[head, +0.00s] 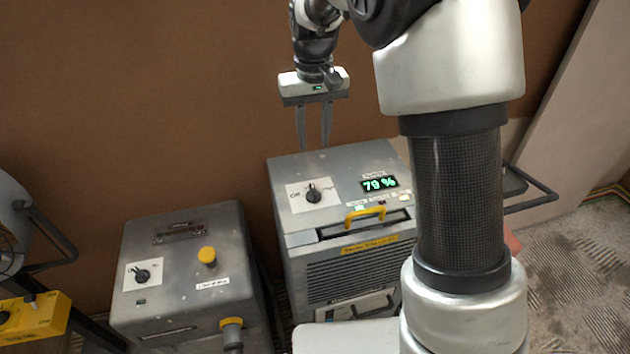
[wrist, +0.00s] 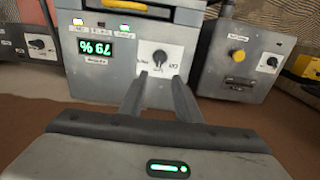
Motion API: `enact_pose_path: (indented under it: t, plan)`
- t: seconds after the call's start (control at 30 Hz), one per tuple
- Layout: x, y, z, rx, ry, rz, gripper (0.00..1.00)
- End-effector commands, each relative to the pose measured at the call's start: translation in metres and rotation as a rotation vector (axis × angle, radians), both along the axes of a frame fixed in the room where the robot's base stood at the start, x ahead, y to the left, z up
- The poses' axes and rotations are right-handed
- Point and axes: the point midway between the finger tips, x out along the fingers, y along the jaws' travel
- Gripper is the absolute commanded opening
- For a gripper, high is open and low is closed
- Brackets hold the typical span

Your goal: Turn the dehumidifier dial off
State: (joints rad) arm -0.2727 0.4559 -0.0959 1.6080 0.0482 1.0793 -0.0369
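The dehumidifier (head: 290,225) is a grey box with a green "79 %" display (head: 379,183) and a yellow handle (head: 365,214). Its black dial (head: 313,192) sits on a white plate, with an "Off" mark on the plate's left. The dial's pointer seems turned away from that mark, roughly toward the back; its exact setting is too small to tell. In the wrist view the dial (wrist: 160,59) appears upside down, just beyond the fingertips. My gripper (head: 314,145) points down above the dehumidifier's back edge. Its fingers (wrist: 160,77) are apart, empty and not touching the dial.
A second grey box (head: 180,295) with its own black dial (head: 142,274) and yellow knob (head: 207,255) stands to the left. Another dial (wrist: 40,44) shows at the wrist view's left. A brown wall (head: 150,100) rises behind. My arm hides the dehumidifier's right side.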

Motion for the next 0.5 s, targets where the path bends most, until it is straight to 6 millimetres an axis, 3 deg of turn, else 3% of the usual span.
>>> enact_pose_path:
  t: [0.5]
  plan:
    - [-0.002, -0.001, -0.111, -0.002, 0.005, -0.001, 0.30]
